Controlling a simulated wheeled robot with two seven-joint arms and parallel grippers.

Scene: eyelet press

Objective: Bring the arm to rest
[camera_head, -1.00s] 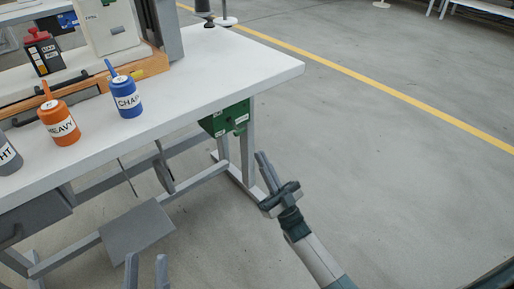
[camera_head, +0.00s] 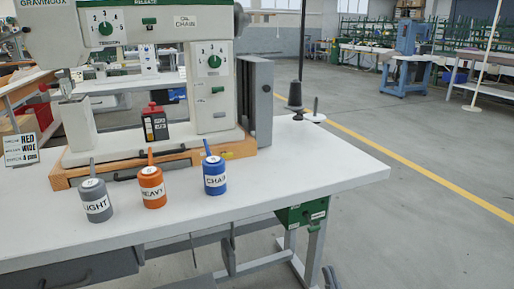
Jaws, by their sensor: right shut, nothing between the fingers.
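My right gripper (camera_head: 330,277) shows only as its grey fingertips at the bottom edge, right of the table leg. The fingers are close together with nothing seen between them; the rest of that arm is below the picture. It is lower than the white tabletop (camera_head: 330,178) and off its right end. My left gripper is out of view.
On the table stand grey (camera_head: 97,203), orange (camera_head: 152,188) and blue (camera_head: 215,176) labelled canisters. Behind them is a white machine (camera_head: 212,100) on an orange base. A green box (camera_head: 302,213) hangs under the table. The floor to the right is clear.

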